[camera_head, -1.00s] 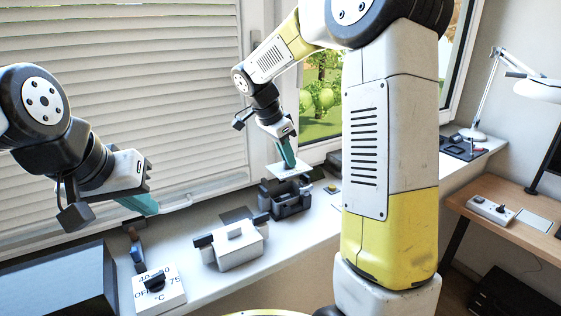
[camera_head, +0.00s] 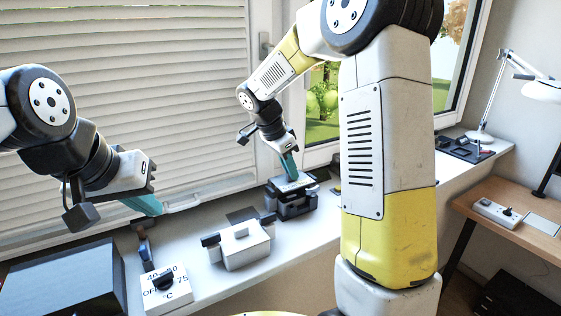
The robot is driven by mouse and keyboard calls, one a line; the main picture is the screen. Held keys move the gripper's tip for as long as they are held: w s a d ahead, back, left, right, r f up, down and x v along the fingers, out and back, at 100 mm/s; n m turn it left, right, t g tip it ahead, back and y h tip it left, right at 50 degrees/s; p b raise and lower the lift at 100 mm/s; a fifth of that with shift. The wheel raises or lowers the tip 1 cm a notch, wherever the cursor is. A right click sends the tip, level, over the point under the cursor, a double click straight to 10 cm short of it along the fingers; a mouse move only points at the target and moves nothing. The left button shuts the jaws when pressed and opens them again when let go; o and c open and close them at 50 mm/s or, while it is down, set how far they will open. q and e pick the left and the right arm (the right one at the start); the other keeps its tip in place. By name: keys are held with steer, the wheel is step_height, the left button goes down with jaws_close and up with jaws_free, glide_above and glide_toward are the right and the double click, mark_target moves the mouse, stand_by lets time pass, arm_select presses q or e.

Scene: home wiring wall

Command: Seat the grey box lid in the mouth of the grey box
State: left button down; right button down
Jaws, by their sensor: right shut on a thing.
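The grey box (camera_head: 292,208) is a dark box on the windowsill, at the middle of the head view. The grey box lid (camera_head: 301,181) is a pale flat plate at the top of the box, over its mouth. I cannot tell whether it sits flush inside the rim. My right gripper (camera_head: 290,174) points down with its teal fingers shut on the lid, and hides part of it. My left gripper (camera_head: 150,206) hangs above the sill at the left, away from the box; its teal fingers overlap, so their opening cannot be told.
A white box with dark side blocks (camera_head: 240,247) stands left of the grey box. A white dial unit (camera_head: 165,290) and a large dark box (camera_head: 62,287) are further left. The window blind (camera_head: 120,70) rises behind. A desk (camera_head: 515,235) is at the right.

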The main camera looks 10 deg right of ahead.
mark_target(287, 174)
steer(key=shift+f, duration=1)
steer(key=shift+f, duration=0.8)
stand_by(0.9)
steer(key=c, duration=1.4)
jaws_free()
steer(key=v, duration=0.7)
steer(key=shift+a+r, duration=0.2)
steer(key=shift+r, duration=0.15)
steer(key=s+r+n+t+y, duration=0.2)
steer(key=s+n, duration=0.5)
steer(key=s, duration=0.4)
steer(key=s+d+r+n+t+y, duration=0.1)
steer(key=s+r+n+t+y, duration=0.1)
steer(key=s+n, duration=0.5)
steer(key=s+r+y, duration=0.1)
steer(key=s+y, duration=0.1)
steer(key=s, duration=0.3)
steer(key=shift+r+n+t, duration=0.25)
steer(key=shift+n+t, duration=0.05)
